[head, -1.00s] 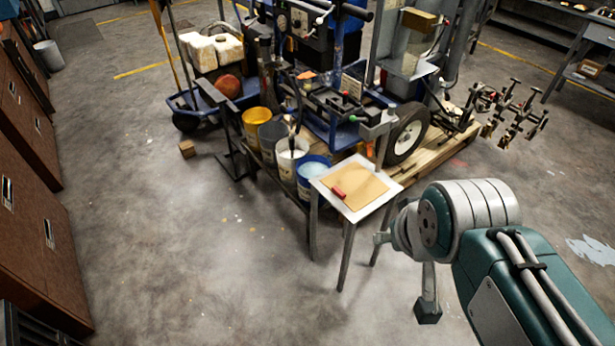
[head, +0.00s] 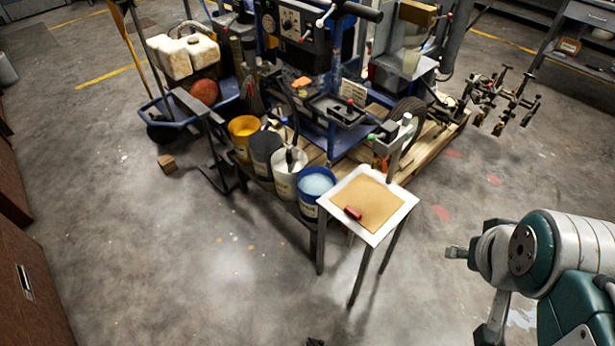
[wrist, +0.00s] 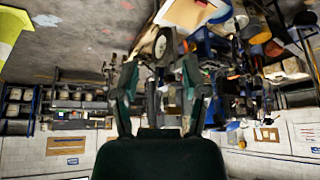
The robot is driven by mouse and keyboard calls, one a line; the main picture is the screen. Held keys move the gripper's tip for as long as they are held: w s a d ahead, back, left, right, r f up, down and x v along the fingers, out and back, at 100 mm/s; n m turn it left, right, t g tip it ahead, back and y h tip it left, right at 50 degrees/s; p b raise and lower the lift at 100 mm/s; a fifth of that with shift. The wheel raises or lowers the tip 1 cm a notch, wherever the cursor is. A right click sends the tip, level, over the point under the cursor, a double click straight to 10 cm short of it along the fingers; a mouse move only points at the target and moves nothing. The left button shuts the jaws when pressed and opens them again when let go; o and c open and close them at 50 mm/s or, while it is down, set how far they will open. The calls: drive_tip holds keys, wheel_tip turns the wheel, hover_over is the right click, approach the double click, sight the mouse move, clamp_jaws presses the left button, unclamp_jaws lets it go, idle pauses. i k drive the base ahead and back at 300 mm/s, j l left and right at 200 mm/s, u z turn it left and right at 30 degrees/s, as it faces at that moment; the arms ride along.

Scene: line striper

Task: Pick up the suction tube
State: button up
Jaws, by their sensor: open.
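The suction tube (head: 290,157) looks like the dark tube that runs down from the blue striper machine (head: 340,130) into a white bucket (head: 285,185). Its lower end is hidden inside the bucket. My gripper (wrist: 158,68) shows in the wrist view with its two fingers spread apart and nothing between them. That view is upside down, and I cannot make out the tube in it. In the head view my arm is at the lower right, well apart from the tube, with the small table between them.
A small white-topped table (head: 403,213) with a red object (head: 352,213) stands in front of the machine. Yellow (head: 243,135), dark (head: 265,150) and blue (head: 313,190) buckets flank the white one. A wooden block (head: 167,163) lies on the floor. The foreground floor is mostly clear.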

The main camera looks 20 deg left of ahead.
sight(288, 151)
drive_tip(key=i+j+z, duration=0.1)
drive_tip(key=j, duration=0.4)
drive_tip(key=i+j+z, duration=0.1)
drive_tip(key=j, duration=0.4)
drive_tip(key=i+j+z, duration=0.15)
drive_tip(key=j, duration=0.35)
drive_tip(key=j+z, duration=0.1)
drive_tip(key=j, duration=0.4)
drive_tip(key=i+j, duration=0.1)
drive_tip(key=j, duration=0.75)
drive_tip(key=i+j, duration=0.15)
drive_tip(key=j, duration=0.3)
